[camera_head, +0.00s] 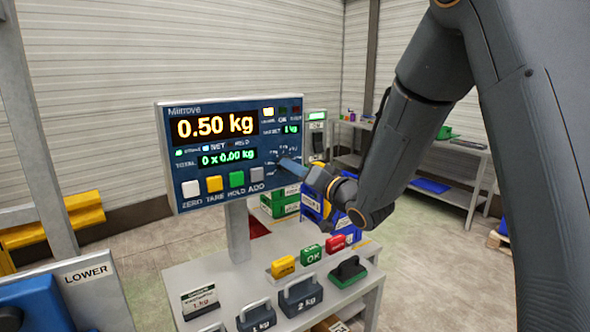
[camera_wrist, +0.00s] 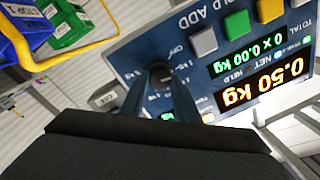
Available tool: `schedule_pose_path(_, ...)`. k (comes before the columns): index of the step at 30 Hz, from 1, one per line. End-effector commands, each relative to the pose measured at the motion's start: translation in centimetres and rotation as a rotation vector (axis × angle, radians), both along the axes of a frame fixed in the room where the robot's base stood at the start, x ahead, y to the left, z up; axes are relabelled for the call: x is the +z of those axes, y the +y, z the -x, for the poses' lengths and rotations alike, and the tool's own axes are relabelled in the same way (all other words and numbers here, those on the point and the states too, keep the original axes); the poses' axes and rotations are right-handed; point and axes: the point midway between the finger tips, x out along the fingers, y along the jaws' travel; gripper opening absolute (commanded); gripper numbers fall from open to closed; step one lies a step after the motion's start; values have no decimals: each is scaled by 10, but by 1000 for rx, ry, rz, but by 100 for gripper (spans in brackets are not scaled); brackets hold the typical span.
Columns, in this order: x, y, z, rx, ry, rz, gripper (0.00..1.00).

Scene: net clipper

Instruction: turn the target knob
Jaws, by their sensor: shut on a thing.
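The scale's display panel (camera_head: 222,178) reads 0.50 kg on the top line and 0 x 0.00 kg on the total line. The dark knob (camera_wrist: 161,74) is at the panel's lower right, with a dial of small markings around it. My gripper (camera_head: 292,168) reaches in from the right with its fingers at the knob. In the wrist view its two fingers (camera_wrist: 160,88) are closed on the knob, seen upside down. The fingers hide part of the knob and dial, so I cannot read its setting.
A bench (camera_head: 180,280) below the panel holds kettlebell-like weights (camera_head: 300,294), an OK block (camera_head: 310,254) and other coloured blocks. A side table (camera_head: 445,145) stands at the back right. A LOWER sign (camera_head: 88,273) is at lower left.

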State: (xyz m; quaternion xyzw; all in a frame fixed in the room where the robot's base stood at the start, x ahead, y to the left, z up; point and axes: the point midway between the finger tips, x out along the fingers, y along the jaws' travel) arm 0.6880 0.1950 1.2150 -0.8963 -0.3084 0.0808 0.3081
Motion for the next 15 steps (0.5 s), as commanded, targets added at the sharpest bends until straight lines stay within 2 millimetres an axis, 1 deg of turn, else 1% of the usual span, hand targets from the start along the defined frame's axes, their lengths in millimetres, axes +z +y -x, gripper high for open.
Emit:
schedule_pose_path(5, 0, 0, 0, 0, -1, 1, 6)
schedule_pose_path(6, 0, 0, 0, 1, 0, 1, 33)
schedule_pose_path(8, 0, 0, 0, 1, 0, 1, 44)
schedule_pose_path(9, 0, 0, 0, 1, 0, 1, 47)
schedule_pose_path(15, 0, 0, 0, 0, -1, 2, 47)
